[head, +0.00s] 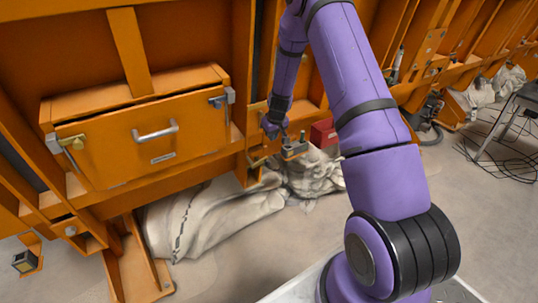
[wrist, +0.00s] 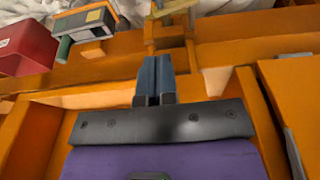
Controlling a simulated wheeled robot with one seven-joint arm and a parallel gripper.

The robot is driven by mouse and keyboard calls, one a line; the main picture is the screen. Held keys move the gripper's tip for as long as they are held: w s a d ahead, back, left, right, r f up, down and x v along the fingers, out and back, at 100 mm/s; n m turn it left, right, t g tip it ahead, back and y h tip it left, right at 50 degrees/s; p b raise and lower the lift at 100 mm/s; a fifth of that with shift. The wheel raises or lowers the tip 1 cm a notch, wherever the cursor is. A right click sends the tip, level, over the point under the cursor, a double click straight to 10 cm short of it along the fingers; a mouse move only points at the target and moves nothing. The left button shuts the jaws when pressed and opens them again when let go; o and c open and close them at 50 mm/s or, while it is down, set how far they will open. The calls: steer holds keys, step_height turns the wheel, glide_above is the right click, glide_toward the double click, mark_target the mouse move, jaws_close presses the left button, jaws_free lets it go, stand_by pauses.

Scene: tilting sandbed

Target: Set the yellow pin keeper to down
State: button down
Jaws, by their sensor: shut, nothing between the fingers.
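A brass-yellow fitting (head: 258,161) shows on the orange frame just below my gripper (head: 278,130) in the head view. In the wrist view a brass-yellow bar (wrist: 174,8) with an upright piece stands beyond my fingertips (wrist: 153,60), apart from them. My two blue-grey fingers are closed together with nothing between them. A second yellowish latch piece (head: 75,143) sits at the upper left corner of the orange drawer front in the head view. I cannot tell for sure which of these is the pin keeper, nor its exact setting.
A red box (head: 324,133) and a grey device with a green handle (wrist: 64,48) lie beside my gripper. White sacks (head: 205,215) lie on the floor below.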

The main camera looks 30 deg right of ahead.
mark_target(268, 161)
steer(key=x, duration=1.2)
steer(key=shift+s+d+f, duration=0.1)
steer(key=shift+s+f, duration=0.1)
steer(key=shift+s, duration=0.1)
steer(key=shift+f, duration=0.8)
steer(key=shift+d, duration=0.15)
step_height(268, 161, down, 7)
steer(key=w+d+y, duration=0.1)
steer(key=d+y, duration=0.1)
steer(key=y, duration=0.5)
steer(key=shift+r+y, duration=0.2)
steer(key=shift+y, duration=0.1)
steer(key=shift+w+f, duration=0.1)
steer(key=shift+w, duration=0.05)
